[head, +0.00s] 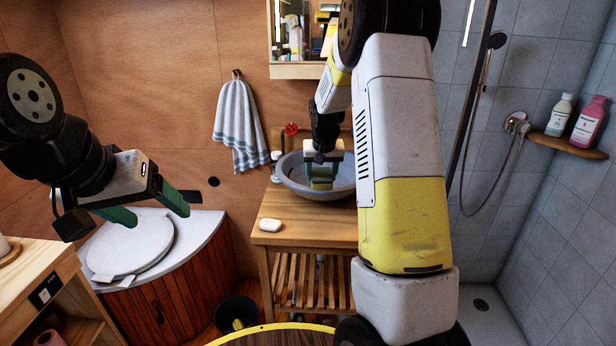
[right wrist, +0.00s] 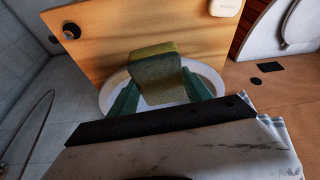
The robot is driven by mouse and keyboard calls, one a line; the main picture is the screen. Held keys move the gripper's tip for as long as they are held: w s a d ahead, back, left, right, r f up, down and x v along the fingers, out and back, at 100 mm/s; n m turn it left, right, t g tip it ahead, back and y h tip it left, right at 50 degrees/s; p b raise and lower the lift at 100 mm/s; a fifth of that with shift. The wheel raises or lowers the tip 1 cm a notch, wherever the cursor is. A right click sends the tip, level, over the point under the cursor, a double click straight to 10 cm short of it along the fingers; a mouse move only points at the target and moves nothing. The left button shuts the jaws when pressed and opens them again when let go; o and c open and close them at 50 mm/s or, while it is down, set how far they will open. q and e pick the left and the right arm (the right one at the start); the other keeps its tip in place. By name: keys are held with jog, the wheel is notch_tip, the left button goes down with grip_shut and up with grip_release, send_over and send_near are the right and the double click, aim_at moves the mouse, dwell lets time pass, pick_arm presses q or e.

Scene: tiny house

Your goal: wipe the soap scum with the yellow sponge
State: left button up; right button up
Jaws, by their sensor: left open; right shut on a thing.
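The yellow sponge (head: 321,185) is held between the fingers of my right gripper (head: 322,172), over the grey round basin (head: 290,178). In the right wrist view the sponge (right wrist: 157,75) looks olive-yellow and sits between the two green fingers of my right gripper (right wrist: 160,95), with the basin's pale rim (right wrist: 108,95) around it. I cannot tell whether the sponge touches the basin. No soap scum can be made out; the gripper and sponge hide part of the basin. My left gripper (head: 152,208) is open and empty, in front of the white toilet lid.
The basin stands on a wooden washstand (head: 300,232) with a white soap bar (head: 271,225) and a small bottle (head: 276,166). A striped towel (head: 238,125) hangs on the wall. A round white lid (head: 130,245) tops the wooden toilet box. A dark bucket (head: 236,312) stands on the floor.

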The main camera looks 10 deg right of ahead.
jog(key=shift+r, duration=1.95)
